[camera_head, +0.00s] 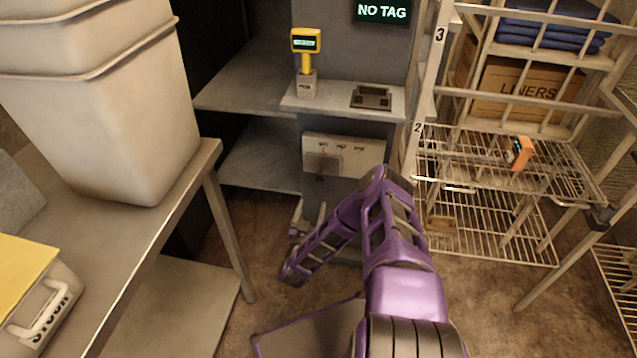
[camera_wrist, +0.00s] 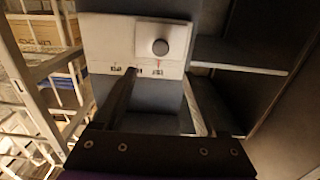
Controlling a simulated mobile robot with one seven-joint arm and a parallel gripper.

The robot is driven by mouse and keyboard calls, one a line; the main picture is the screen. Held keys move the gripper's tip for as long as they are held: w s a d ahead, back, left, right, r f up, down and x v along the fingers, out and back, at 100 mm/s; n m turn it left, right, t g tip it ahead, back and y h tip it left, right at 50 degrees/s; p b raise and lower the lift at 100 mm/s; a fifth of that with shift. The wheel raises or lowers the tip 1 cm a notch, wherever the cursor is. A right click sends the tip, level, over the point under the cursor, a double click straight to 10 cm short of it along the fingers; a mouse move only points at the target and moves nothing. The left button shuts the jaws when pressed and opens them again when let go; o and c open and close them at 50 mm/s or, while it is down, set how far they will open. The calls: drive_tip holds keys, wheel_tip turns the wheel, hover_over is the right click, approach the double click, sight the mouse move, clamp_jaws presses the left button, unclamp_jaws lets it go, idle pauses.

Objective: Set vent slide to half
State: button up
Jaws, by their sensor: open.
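The vent panel (camera_head: 352,157) is a pale plate on the front of the grey unit, below its counter. It has a row of several small marks, too small to read. The slide's round grey knob (camera_wrist: 160,46) is by the mark at the panel's left end in the head view; the wrist view shows the panel (camera_wrist: 105,40) upside down, with the knob right of centre. A thin red line shows near the knob. My gripper (camera_wrist: 162,78) is open and empty, its two fingers apart, pointing towards the panel. In the head view my gripper (camera_head: 307,218) is below the panel.
A yellow scanner (camera_head: 305,42) and a dark pad (camera_head: 371,97) are on the counter above. A wire rack (camera_head: 480,165) with an orange device (camera_head: 519,152) stands right. A metal table (camera_head: 200,160) with pale bins (camera_head: 120,110) stands left. Dark shelves (camera_head: 250,85) adjoin the unit.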

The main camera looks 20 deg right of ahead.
sight(319, 178)
drive_tip(key=b+x, duration=0.2)
drive_tip(key=x, duration=1)
clamp_jaws()
idle(1.1)
